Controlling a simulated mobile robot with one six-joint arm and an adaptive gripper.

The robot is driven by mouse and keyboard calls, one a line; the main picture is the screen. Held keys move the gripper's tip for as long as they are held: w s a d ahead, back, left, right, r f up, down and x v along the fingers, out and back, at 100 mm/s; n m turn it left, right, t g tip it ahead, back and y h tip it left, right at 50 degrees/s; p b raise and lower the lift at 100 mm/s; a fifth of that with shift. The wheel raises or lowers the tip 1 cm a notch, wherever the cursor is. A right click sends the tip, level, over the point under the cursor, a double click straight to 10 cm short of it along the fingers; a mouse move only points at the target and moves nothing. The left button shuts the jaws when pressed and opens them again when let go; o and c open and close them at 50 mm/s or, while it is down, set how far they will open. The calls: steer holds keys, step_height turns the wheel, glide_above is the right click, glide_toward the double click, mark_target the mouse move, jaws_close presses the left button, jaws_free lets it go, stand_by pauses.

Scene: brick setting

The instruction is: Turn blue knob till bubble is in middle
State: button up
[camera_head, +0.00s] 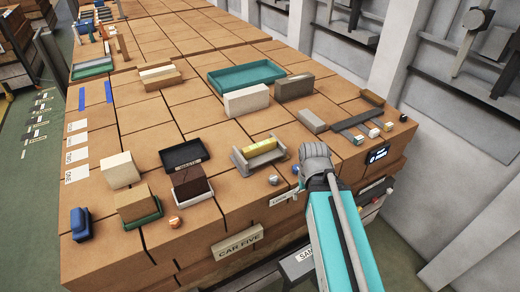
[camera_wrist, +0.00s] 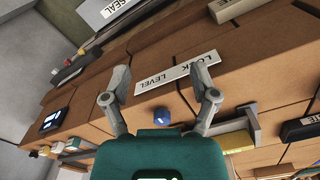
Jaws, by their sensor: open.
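The blue knob (camera_wrist: 160,116) shows in the wrist view between the bases of my two grey fingers, apart from both. In the head view the blue knob (camera_head: 295,169) is close to the left of my gripper (camera_head: 315,152). My gripper (camera_wrist: 160,72) is open and empty, its fingers spread on either side of the knob and over the white LOCK LEVEL label (camera_wrist: 150,83). The level, a yellow vial (camera_head: 259,145) in a grey cradle (camera_head: 239,161), lies left of the gripper; the vial (camera_wrist: 237,141) is partly in the wrist view. The bubble cannot be made out.
A copper-coloured ball (camera_head: 174,222) and a grey-brown knob (camera_head: 273,180) sit along the front edge. A black tray (camera_head: 184,154), bricks (camera_head: 246,100), a teal tray (camera_head: 222,84) and a small black display (camera_head: 377,155) stand around on the brown block top. A CAR FIVE sign (camera_head: 237,242) is on the front face.

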stand_by(0.4)
steer(key=shift+o, duration=0.8)
step_height(320, 180, up, 8)
steer(key=m+p, duration=0.8)
steer(key=m, duration=0.9)
glide_above(297, 167)
steer(key=shift+s, duration=0.1)
steer(key=shift+f, duration=0.2)
step_height(297, 167, down, 14)
steer(key=b, duration=1.4)
steer(key=shift+r, duration=0.2)
